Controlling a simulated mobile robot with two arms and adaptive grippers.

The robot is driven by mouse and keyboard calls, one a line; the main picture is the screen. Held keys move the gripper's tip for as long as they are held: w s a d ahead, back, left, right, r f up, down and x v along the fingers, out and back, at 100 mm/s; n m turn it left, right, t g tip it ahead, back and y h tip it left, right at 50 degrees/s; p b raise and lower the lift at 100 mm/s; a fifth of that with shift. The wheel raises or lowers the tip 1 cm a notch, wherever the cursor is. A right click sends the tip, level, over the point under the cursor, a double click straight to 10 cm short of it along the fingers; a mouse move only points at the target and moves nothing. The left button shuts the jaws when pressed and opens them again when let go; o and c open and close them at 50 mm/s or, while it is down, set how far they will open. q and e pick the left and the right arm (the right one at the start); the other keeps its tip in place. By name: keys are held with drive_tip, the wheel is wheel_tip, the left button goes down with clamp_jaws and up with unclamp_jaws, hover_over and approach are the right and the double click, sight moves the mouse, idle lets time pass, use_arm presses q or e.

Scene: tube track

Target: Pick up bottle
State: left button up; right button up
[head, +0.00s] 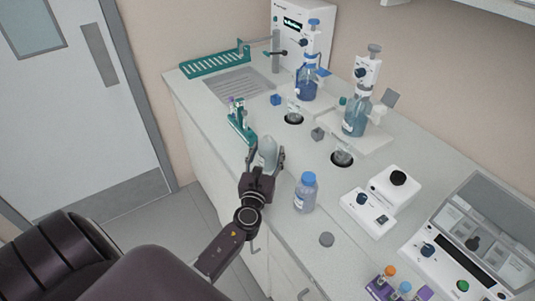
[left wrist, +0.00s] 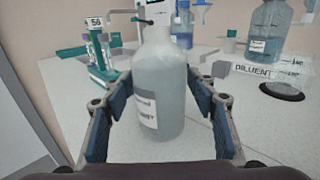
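A pale, translucent bottle (head: 267,147) stands upright on the counter near its front edge. In the left wrist view the bottle (left wrist: 158,85) carries a white label, and its top is cut off by the frame. My left gripper (head: 265,158) is open, with one finger on each side of the bottle. In the left wrist view the gripper (left wrist: 160,122) shows a gap between each blue finger pad and the bottle. A second bottle with a blue cap (head: 306,193) stands to the right of the gripper. My right gripper is not in view.
A green tube rack (head: 241,122) stands just behind and left of the bottle. Two dispenser bottles (head: 307,80) (head: 357,115) stand at the back. A white device (head: 369,211) is to the right. A grey round cap (head: 326,239) lies near the front edge.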

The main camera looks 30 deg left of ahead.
use_arm(q)
drive_tip(key=c, duration=0.9)
drive_tip(key=shift+r, duration=0.1)
drive_tip(key=shift+c, duration=0.2)
wheel_tip(320, 180, up, 11)
drive_tip(key=p, duration=0.6)
wheel_tip(320, 180, up, 9)
drive_tip(key=p, duration=0.3)
drive_tip(key=shift+f, duration=0.2)
wheel_tip(320, 180, up, 4)
drive_tip(key=p, duration=0.3)
hover_over(267, 137)
drive_tip(key=shift+w+r, duration=0.1)
drive_tip(key=shift+r, duration=2.05)
